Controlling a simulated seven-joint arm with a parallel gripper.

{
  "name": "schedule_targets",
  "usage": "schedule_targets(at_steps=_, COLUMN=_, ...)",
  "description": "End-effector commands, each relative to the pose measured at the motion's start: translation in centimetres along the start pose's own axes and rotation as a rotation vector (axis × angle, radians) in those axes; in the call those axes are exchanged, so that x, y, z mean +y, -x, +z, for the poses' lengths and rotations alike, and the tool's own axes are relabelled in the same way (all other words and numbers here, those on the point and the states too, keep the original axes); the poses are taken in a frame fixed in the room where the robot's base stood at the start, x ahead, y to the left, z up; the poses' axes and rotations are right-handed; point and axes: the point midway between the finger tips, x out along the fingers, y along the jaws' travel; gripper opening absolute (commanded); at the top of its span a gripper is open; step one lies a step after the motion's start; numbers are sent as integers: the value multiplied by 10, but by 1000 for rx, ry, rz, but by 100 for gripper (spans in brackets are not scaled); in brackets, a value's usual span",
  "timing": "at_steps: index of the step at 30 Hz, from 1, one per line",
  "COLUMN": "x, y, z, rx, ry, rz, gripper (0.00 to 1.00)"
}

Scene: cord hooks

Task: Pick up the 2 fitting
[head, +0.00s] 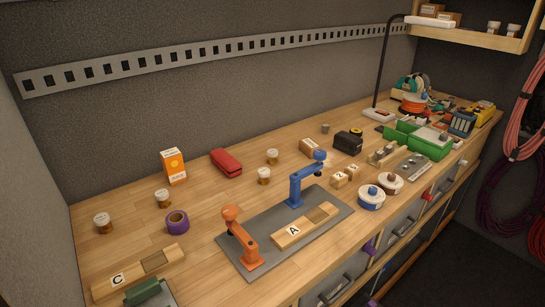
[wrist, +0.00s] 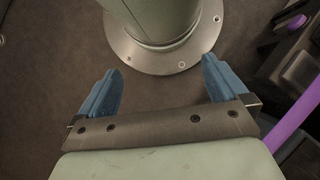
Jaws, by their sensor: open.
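The 2 fitting (head: 339,179) is a small pale wooden block with a dark mark that looks like a 2. It sits on the wooden bench, right of the blue toy-like arm (head: 301,187). A similar small block (head: 352,170) sits close behind it to the right. My gripper (wrist: 161,84) shows only in the wrist view, with its two blue fingers wide apart and nothing between them. The fitting is not in the wrist view, so the gripper is away from it.
A grey mat (head: 262,262) holds an orange arm (head: 240,240), the blue arm and wooden board A (head: 290,235). Two white-rimmed spools (head: 371,200) stand right of the fitting, near the bench's front edge. A black box (head: 348,141) and green case (head: 430,143) lie beyond.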

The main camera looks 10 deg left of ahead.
Motion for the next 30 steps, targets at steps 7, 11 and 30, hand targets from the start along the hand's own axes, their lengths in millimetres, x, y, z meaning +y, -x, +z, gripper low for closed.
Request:
schedule_targets(at_steps=7, x=0, y=0, z=0, rx=0, ry=0, rz=0, gripper=90)
schedule_targets(at_steps=11, x=0, y=0, z=0, rx=0, ry=0, rz=0, gripper=78)
schedule_targets(at_steps=30, x=27, y=51, z=-77, rx=151, ry=-131, rz=5, gripper=73)
